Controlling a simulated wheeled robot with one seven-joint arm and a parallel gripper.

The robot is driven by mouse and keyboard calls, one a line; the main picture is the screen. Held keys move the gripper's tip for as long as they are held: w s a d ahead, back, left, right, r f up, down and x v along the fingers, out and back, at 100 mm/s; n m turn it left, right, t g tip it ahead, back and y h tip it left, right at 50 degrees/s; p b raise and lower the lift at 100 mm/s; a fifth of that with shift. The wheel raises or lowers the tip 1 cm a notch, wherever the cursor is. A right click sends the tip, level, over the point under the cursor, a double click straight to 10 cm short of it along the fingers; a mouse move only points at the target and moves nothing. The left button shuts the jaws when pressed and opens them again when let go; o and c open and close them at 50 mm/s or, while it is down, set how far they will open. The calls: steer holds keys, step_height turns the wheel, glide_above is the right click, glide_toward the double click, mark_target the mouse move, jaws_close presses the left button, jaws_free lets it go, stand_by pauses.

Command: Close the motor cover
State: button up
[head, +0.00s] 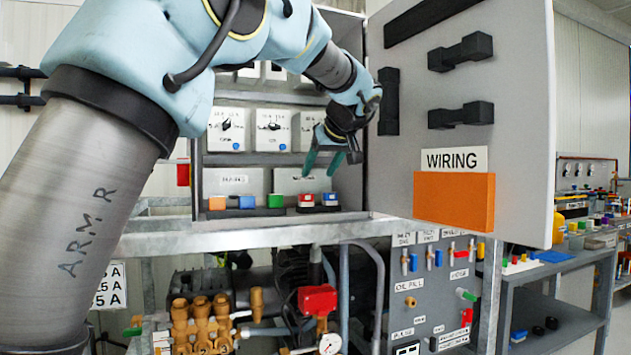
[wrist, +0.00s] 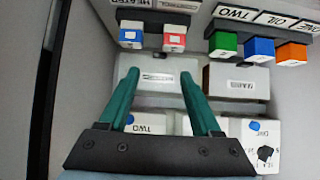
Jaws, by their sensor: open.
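The panel that I take for the motor cover (head: 291,183) is in the lower right of the open cabinet, right of a cover labelled MAINS (head: 235,181). My gripper (head: 322,165) is open and empty in front of this panel. In the wrist view its green fingers (wrist: 158,78) frame the panel; contact is not clear.
Colored blocks (head: 275,201) line the cabinet's front ledge below the covers. White switch boxes (head: 272,130) sit above. The cabinet door (head: 520,120), with black handles and an orange block (head: 454,202), stands open on the right. Pump pipes (head: 200,320) fill the space below.

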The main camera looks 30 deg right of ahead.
steer(key=shift+s+r, duration=0.15)
steer(key=shift+s, duration=0.05)
